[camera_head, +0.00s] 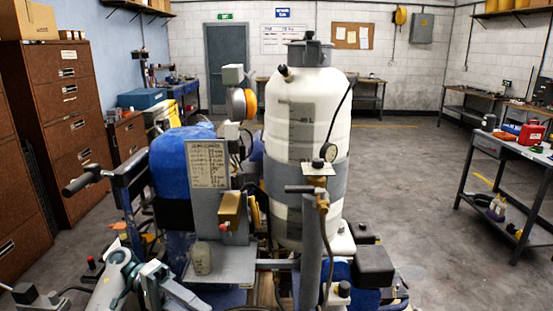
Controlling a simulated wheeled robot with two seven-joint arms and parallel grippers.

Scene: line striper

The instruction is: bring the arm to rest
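The line striper (208,174) stands close in front of me, with a tall white tank (303,110) banded in grey and a blue rounded housing (172,165) to its left. A black-gripped handlebar (85,181) sticks out to the left. A grey jointed metal piece (135,275) is at the bottom left; I cannot tell for sure what it belongs to.
Brown drawer cabinets (68,110) stand along the left wall. A dark metal bench (515,155) with a red case (531,133) is at the right. Bare concrete floor (415,190) lies between the machine and that bench. A grey door (227,68) is at the back.

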